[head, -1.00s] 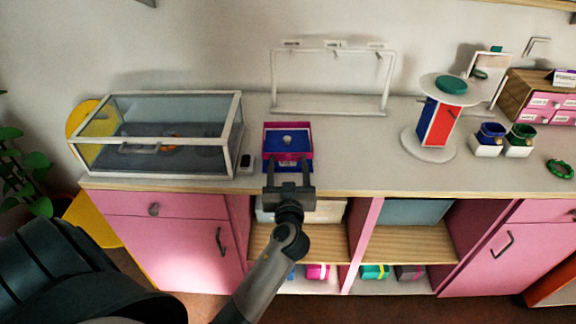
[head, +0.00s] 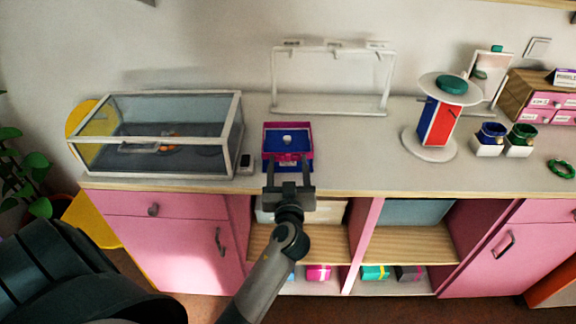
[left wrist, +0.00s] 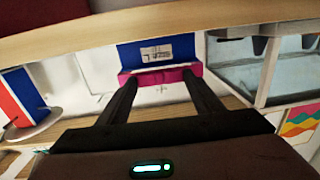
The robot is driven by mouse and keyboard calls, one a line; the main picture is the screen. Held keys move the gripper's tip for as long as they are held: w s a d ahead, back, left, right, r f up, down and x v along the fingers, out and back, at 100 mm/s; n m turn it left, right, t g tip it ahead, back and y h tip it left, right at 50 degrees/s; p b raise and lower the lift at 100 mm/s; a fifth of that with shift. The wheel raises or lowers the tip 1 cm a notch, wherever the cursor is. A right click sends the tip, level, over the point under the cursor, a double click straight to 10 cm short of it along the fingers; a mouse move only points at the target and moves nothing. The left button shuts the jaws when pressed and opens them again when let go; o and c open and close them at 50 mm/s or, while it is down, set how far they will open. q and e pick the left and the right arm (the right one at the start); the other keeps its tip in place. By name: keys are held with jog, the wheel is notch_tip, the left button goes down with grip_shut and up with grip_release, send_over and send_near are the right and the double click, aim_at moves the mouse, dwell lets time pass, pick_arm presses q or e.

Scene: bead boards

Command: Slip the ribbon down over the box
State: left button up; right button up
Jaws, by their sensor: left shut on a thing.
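The blue box (head: 288,163) stands near the counter's front edge, just right of the glass case. The magenta ribbon (head: 289,124) is a stiff square loop, seen around the box's top outline; its exact height on the box is hard to tell. My left gripper (head: 290,162) is at the front of the box, its spread fingers shut on the ribbon. In the left wrist view, the ribbon (left wrist: 180,73) runs across the fingertips, beside the box's labelled blue face (left wrist: 180,50). The box's lower front is partly hidden by the gripper. My right gripper is out of view.
The glass case (head: 160,172) stands close on the left, with a small dark-faced device (head: 245,164) between. A white rack (head: 331,111) is behind. A round stand (head: 430,149) with a red-and-blue block is farther right; the counter between is clear.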

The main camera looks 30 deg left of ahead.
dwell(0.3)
pick_arm(q)
jog(key=o, duration=1.5)
jog(key=shift+r, duration=0.1)
jog(key=shift+r+p, duration=0.4)
notch_tip(320, 180, up, 7)
jog(key=p, duration=0.5)
jog(key=shift+s+f, duration=0.1)
